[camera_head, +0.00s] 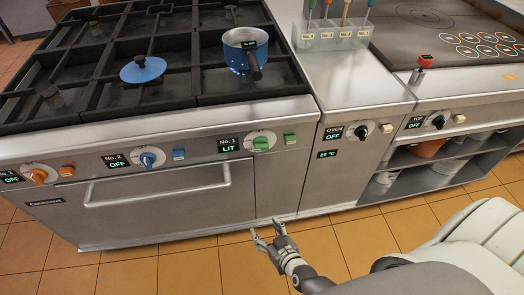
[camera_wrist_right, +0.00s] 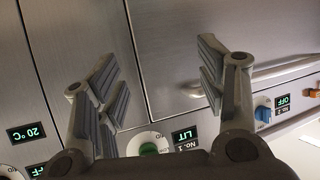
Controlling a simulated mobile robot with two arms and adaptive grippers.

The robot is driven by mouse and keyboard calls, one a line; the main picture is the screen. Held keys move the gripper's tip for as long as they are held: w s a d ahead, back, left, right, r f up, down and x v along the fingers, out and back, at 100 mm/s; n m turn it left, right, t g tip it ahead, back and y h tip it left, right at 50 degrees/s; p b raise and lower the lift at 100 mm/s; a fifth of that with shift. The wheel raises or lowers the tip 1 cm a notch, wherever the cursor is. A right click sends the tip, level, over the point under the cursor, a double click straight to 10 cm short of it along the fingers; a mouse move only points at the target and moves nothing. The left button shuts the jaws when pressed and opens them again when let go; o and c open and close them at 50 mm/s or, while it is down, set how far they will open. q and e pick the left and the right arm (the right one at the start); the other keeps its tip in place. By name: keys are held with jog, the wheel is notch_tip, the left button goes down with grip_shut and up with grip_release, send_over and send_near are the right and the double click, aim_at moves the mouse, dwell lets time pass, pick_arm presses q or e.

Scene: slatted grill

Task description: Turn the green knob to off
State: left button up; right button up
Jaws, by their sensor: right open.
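The green knob (camera_head: 261,144) sits on a white dial at the right end of the stove's front panel. The "No. 1" display (camera_head: 228,145) beside it reads LIT. My right gripper (camera_head: 268,236) is open and empty, low in front of the stove, below the knob and apart from it. In the right wrist view, the fingers (camera_wrist_right: 158,58) are spread before the steel front. The green knob (camera_wrist_right: 149,149) shows there low in the picture, partly hidden by my gripper's body. My left gripper is not in view.
A blue pot (camera_head: 240,46) stands over a blue flame on the hob. A blue knob (camera_head: 147,160) reads OFF, and an orange knob (camera_head: 39,176) is further left. The oven door handle (camera_head: 157,186) juts out left of my gripper. The floor (camera_head: 190,272) in front is clear.

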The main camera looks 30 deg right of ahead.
jog(key=w+d+r+m+t+h, duration=0.2)
jog(key=w+r+t, duration=0.3)
jog(key=r, duration=0.7)
jog(key=m+h, duration=0.3)
jog(key=m, duration=0.1)
send_near(262, 149)
jog(key=b+x, duration=0.1)
jog(key=x, duration=0.9)
jog(key=shift+c, duration=0.3)
jog(key=c, duration=1)
